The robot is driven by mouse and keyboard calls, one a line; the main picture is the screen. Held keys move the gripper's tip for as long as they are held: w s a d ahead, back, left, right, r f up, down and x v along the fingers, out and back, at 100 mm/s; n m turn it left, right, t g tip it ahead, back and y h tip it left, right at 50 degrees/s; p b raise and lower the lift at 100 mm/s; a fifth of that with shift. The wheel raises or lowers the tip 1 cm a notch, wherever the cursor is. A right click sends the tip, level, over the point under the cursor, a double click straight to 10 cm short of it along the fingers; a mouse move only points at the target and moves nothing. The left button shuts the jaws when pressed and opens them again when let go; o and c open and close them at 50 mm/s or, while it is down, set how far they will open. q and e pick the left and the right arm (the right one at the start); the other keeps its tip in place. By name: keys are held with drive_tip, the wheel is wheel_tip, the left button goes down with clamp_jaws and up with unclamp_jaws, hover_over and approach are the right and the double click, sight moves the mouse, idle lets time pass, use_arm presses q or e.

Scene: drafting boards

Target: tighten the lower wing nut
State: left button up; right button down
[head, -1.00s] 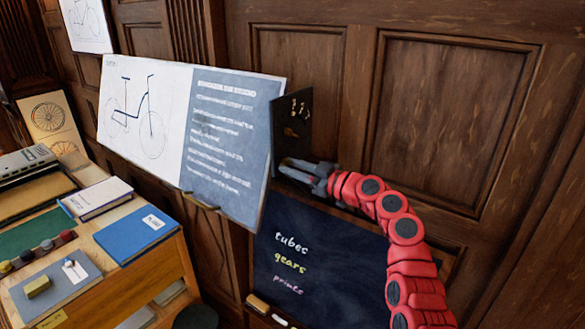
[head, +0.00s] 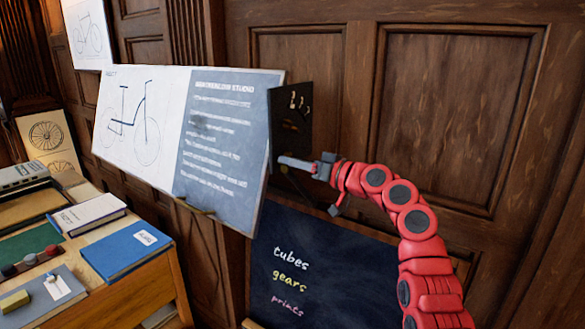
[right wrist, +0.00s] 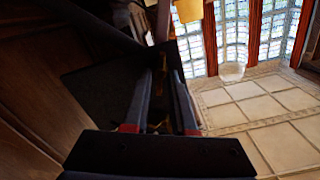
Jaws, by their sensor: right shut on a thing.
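A dark upright panel (head: 277,115) with small brass and pale fittings (head: 299,101) stands against the wall, beside the right edge of the drafting board (head: 225,135). My right gripper (head: 284,161) reaches from the right to the lower part of this panel, its grey fingers pointing left. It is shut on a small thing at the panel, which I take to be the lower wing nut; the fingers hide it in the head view. In the right wrist view the fingers (right wrist: 170,75) run close together, with a small brass-coloured bit showing near their tips. My left gripper is out of view.
A blackboard (head: 335,265) with chalk words leans below my right arm. A wooden desk (head: 130,300) with a blue book (head: 127,255), a white book (head: 88,214) and small items stands at left. Wood-panelled wall (head: 450,110) is behind.

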drive_tip(key=shift+w+d+m+p, duration=0.1)
drive_tip(key=shift+m+p, duration=1.15)
drive_tip(key=shift+m, duration=2.15)
drive_tip(key=shift+w+m+p, duration=0.1)
drive_tip(key=shift+m+p, duration=1.1)
drive_tip(key=shift+m, duration=2.2)
drive_tip(key=shift+f, duration=0.15)
drive_tip(key=c, duration=0.7)
unclamp_jaws()
drive_tip(key=shift+c, duration=0.2)
